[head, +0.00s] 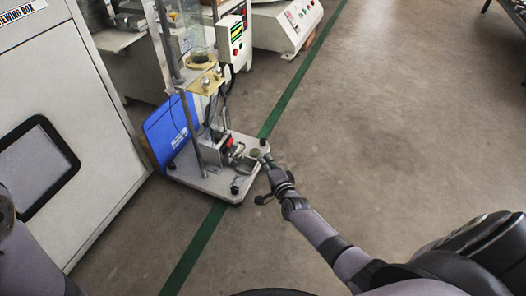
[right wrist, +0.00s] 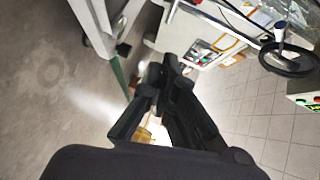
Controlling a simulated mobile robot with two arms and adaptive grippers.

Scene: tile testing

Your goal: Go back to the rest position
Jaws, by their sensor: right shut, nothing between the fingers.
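My right gripper (head: 263,160) reaches in from the lower right to the front right corner of the testing machine's grey base plate (head: 212,182) in the head view. Whether it touches the machine or only overlaps it in the picture, I cannot tell. In the right wrist view the dark fingers (right wrist: 160,72) come together at the tips, shut and with nothing seen between them. My left arm shows only as a grey part at the left edge of the head view. Its gripper is outside the picture.
The testing machine has upright columns (head: 168,45) and a blue panel (head: 172,128) beside it. A white viewing box cabinet (head: 75,75) stands at the left. A red-buttoned control box (head: 236,38) is behind. A green floor line (head: 290,85) crosses open concrete floor (head: 400,120) at the right.

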